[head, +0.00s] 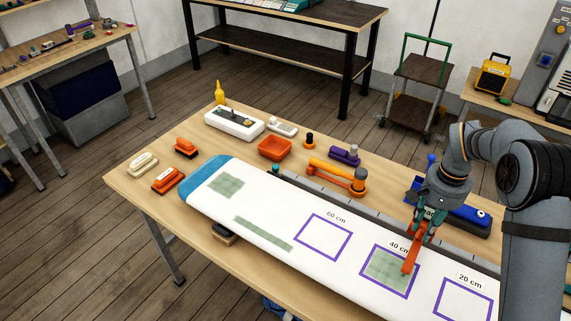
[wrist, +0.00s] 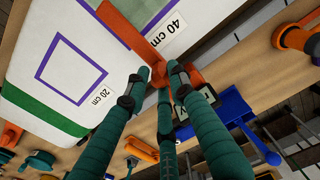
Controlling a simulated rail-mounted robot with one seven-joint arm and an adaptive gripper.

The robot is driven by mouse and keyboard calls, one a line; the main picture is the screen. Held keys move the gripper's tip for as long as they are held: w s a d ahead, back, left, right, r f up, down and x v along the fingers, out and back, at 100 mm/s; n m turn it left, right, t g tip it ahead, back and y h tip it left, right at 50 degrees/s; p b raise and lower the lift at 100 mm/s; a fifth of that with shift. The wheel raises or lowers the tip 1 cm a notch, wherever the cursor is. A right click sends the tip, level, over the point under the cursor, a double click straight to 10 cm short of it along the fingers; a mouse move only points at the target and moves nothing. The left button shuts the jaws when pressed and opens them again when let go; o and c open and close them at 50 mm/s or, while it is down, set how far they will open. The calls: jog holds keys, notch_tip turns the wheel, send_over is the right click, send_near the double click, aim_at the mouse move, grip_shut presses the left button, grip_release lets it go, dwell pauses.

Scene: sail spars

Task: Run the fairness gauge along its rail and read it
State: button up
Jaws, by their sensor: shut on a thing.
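The white board (head: 285,213) carries purple squares marked 60 cm (head: 323,238), 40 cm (head: 372,259) and 20 cm (head: 465,302). A grey rail (head: 345,208) runs along its far edge. My gripper (head: 424,229) is shut on an orange piece, apparently the gauge (head: 410,258), whose arm reaches over the right part of the 40 cm square. In the wrist view my teal fingers (wrist: 161,76) close around the orange gauge (wrist: 124,28). A small grey screen (wrist: 203,97) is partly hidden behind the fingers, so I cannot read it.
A blue tool (head: 468,216) lies behind the rail near my arm. An orange clamp-like tool (head: 338,177), an orange tray (head: 275,148) and a white device (head: 234,122) sit on the far side of the wooden table. Orange and cream blocks stand at its left end.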

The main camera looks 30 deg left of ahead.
grip_shut()
jog(key=shift+a+p, duration=3.8)
jog(key=shift+a, duration=6.2)
jog(key=o, duration=0.9)
grip_release()
jog(key=shift+r, duration=0.1)
